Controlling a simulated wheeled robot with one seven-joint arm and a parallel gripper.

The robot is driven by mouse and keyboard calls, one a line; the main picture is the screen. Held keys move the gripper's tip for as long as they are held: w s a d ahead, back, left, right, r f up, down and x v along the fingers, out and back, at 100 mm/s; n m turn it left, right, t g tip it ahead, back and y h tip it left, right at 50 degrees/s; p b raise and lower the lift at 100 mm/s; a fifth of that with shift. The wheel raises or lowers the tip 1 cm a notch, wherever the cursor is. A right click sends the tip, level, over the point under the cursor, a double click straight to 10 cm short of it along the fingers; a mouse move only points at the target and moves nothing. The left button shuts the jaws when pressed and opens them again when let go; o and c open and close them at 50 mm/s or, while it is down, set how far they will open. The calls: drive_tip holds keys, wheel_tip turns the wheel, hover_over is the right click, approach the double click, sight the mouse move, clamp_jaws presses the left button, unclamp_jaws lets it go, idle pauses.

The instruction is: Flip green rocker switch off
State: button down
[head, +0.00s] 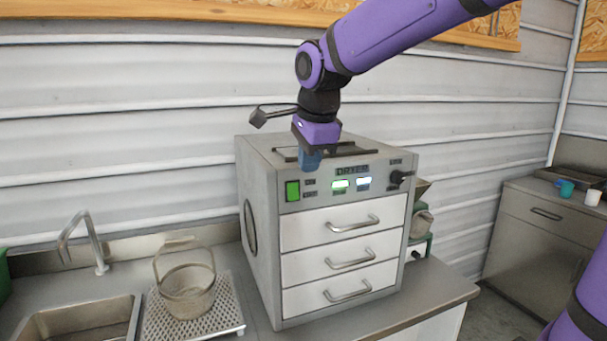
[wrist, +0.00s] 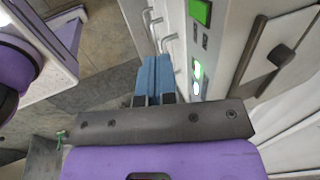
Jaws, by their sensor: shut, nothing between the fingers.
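The green rocker switch (head: 293,190) is at the upper left of the grey dryer's front panel. It also shows near the top of the wrist view (wrist: 201,12). My gripper (head: 311,160) is shut and empty, with its blue fingers pointing down. It hangs in front of the top of the panel, a little right of and above the switch. In the wrist view the blue fingers (wrist: 154,78) are pressed together and lie beside the panel, apart from the switch. Which side of the rocker is pressed in is too small to tell.
The dryer (head: 258,235) has three drawers with bar handles, two lit indicators (head: 341,184) and a black knob (head: 396,177). A wire basket (head: 187,290) stands on a perforated tray (head: 225,318) beside a sink (head: 80,325). Air in front of the drawers looks free.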

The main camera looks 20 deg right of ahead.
sight(297, 185)
drive_tip(key=w+f, duration=0.7)
drive_tip(key=f, duration=0.2)
idle(0.4)
drive_tip(key=shift+w+f, duration=0.1)
drive_tip(key=shift+w, duration=0.1)
drive_tip(key=shift+r, duration=0.85)
drive_tip(key=shift+s, duration=0.1)
